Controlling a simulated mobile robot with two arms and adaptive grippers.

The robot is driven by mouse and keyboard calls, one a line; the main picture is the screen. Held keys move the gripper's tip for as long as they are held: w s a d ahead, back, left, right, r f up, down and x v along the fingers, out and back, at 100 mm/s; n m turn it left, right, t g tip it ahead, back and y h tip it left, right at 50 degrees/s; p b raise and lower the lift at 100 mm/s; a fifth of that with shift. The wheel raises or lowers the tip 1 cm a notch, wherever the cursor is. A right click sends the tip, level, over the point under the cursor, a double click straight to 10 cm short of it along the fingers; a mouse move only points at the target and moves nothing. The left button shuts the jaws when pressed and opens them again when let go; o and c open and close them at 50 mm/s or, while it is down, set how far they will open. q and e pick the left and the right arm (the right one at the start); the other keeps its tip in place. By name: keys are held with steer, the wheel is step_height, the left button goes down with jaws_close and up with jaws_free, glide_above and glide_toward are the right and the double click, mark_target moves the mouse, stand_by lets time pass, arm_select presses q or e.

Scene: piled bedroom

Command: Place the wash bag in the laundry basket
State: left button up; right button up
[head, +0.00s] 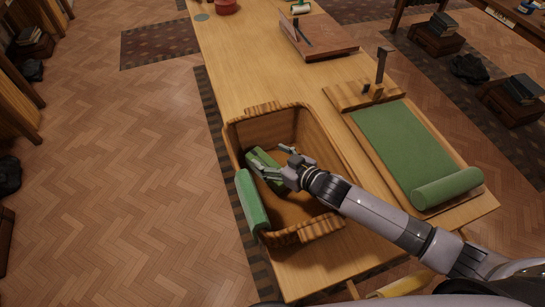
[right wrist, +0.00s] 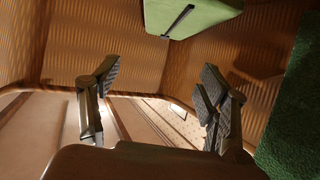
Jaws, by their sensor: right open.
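The laundry basket (head: 340,160) is a brown woven box with an open top on the long wooden table. A green block-like item, which I take to be the wash bag (head: 262,156), is inside it near the far left. In the right wrist view, the green bag (right wrist: 190,14) shows a dark strip, at the top and beyond my fingers. My right gripper (head: 272,161) reaches into the basket beside the bag. Its fingers (right wrist: 155,85) are spread, with nothing between them. The fingers partly cover the bag in the head view. My left gripper is not in view.
A green padded roll (head: 252,201) lies over the basket's left rim. To the right are a green mat (head: 400,140) with a rolled end and a wooden block with an upright post (head: 382,65). A brown board (head: 320,38) lies farther back. Bare table lies behind the basket.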

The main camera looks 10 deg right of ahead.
steer(key=shift+s+r, duration=0.1)
steer(key=shift+r+p, duration=0.5)
steer(key=shift+r, duration=0.05)
steer(key=b+v, duration=0.2)
steer(key=v, duration=0.5)
steer(key=shift+s+d, duration=0.15)
